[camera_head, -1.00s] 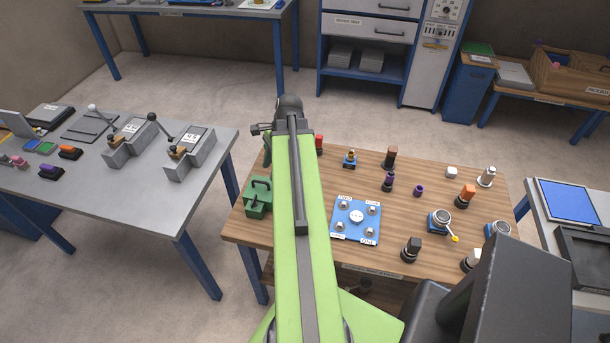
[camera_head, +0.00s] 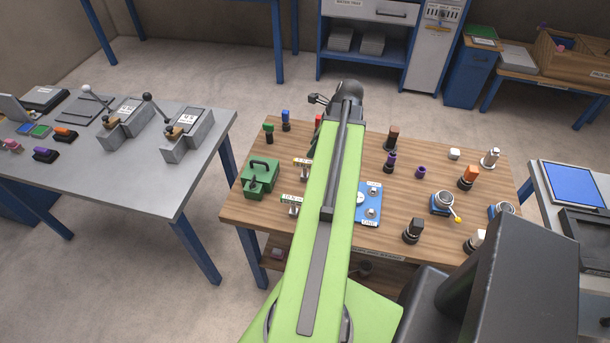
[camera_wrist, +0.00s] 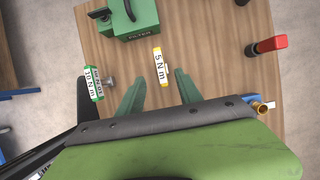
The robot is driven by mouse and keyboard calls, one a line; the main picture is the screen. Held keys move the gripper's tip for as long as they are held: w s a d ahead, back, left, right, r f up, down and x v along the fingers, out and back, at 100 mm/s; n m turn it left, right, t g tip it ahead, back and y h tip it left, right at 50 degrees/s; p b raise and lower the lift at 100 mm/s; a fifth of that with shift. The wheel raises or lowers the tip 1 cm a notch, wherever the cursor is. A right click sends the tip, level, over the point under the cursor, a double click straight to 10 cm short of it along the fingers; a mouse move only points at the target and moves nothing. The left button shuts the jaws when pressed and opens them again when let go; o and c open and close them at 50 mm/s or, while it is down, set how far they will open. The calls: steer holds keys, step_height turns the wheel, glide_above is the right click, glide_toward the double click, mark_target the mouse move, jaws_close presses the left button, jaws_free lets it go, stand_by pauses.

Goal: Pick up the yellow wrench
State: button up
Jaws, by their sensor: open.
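My gripper (camera_wrist: 158,76) is open and empty. In the wrist view its two green fingers stand left and right below the wrench's label; whether they touch it or hang above it I cannot tell. In the head view my gripper (camera_head: 319,99) is at the arm's far end.
A green filter box (camera_head: 260,178) stands close by. A red-handled part (camera_wrist: 267,45) stands to the right. A blue plate (camera_head: 369,205) is partly behind my arm. The grey table (camera_head: 90,165) is left.

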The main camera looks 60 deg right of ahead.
mark_target(305, 161)
steer(key=b+x, duration=0.2)
steer(key=x, duration=0.2)
steer(key=shift+s+f, duration=0.1)
steer(key=shift+f, duration=0.05)
steer(key=shift+f+b, duration=0.1)
steer(key=shift+b, duration=0.2)
steer(key=b+x, duration=0.5)
steer(key=shift+d+f, duration=0.1)
steer(key=shift+f, duration=0.05)
steer(key=shift+c, duration=0.3)
jaws_close()
